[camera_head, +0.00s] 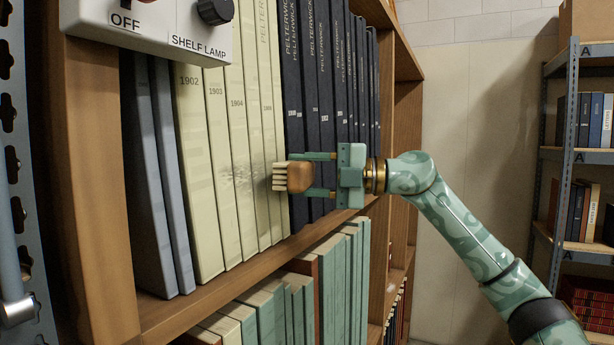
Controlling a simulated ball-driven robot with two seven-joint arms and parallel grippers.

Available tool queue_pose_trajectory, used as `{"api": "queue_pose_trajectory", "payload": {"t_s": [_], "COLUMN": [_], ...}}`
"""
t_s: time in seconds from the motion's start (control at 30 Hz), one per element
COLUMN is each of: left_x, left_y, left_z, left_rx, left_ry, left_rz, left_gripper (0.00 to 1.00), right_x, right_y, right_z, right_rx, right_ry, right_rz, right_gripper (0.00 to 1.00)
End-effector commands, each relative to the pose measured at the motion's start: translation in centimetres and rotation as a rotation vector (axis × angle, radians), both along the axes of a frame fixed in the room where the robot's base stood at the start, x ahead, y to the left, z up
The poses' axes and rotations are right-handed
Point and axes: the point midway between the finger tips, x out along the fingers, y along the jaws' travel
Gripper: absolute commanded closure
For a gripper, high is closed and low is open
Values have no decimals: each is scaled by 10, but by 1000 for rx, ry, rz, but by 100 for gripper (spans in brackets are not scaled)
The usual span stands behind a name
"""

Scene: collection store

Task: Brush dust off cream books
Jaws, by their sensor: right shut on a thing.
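The cream books (207,185) stand upright in a row on the upper shelf, with year labels such as 1902, 1903 and 1904 on their spines. Greyish dust marks (240,177) show on the spines around mid-height. My right gripper (312,174) is shut on a wooden brush (298,178) with pale bristles. The bristles point left, at the rightmost cream spines; I cannot tell if they touch. The gripper and brush hide part of those spines and of the dark books. My left gripper is not in view.
Dark blue Pelterwick books (313,90) stand right of the cream ones, and grey-blue books (160,190) stand left. A shelf lamp switch box (150,28) juts out at the top left. Green books (300,295) fill the shelf below. A metal rack (567,150) stands far right.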

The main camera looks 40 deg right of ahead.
Motion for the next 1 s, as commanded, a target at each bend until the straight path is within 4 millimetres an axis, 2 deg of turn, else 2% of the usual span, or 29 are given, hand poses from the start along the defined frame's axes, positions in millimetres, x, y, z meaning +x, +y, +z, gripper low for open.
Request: {"api": "queue_pose_trajectory", "payload": {"t_s": [0.33,0.6,0.83,1.0], "left_x": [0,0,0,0], "left_y": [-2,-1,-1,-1], "left_z": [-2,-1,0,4], "left_rx": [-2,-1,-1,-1], "left_ry": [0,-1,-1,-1], "left_rz": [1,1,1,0], "left_gripper": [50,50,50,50], "right_x": [-8,-16,-20,-26], "right_y": [20,43,53,69], "right_z": [0,0,0,1], "right_rx": [-1,-1,-2,-3], "right_ry": [1,1,2,1], "right_rz": [5,5,6,6], "right_gripper": [93,93,93,93]}}
